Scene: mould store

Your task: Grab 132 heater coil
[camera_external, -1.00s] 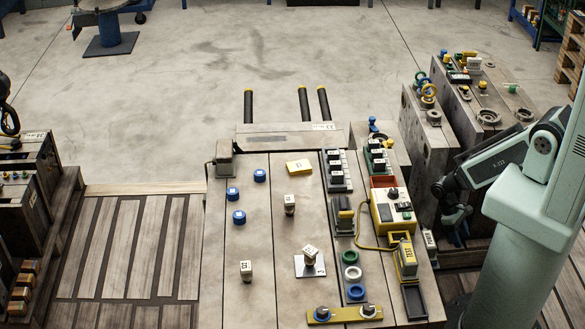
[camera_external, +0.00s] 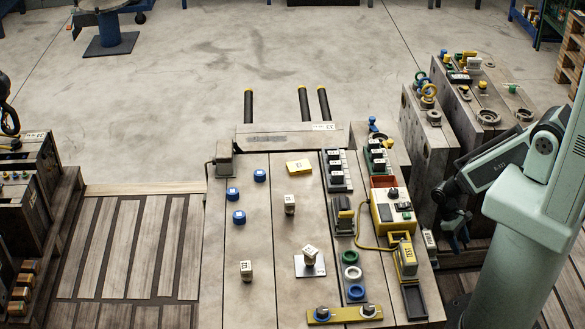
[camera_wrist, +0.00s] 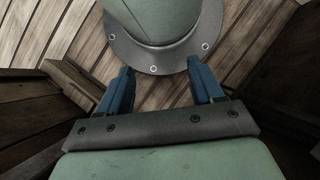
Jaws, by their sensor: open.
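Three small heater coils with dark bodies and pale, numbered tops show in the external view. One stands at the front left (camera_external: 246,271), one near the middle of the bench (camera_external: 290,205), and one on a white square plate (camera_external: 310,256). The tops' numbers are too small for me to read surely, so I cannot tell which is 132. My gripper (camera_external: 460,238) is off the bench's right side, low beside my base and apart from the coils. In the wrist view its blue fingers (camera_wrist: 160,75) are spread with nothing between them; no coil shows there.
Blue caps (camera_external: 239,217) lie at the bench's left. A yellow card (camera_external: 299,167) lies behind the coils. A red and yellow control box (camera_external: 392,210) with a cable, coloured rings (camera_external: 351,272) and a yellow bar (camera_external: 343,314) fill the right side. Dark blocks (camera_external: 428,130) stand behind my arm.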

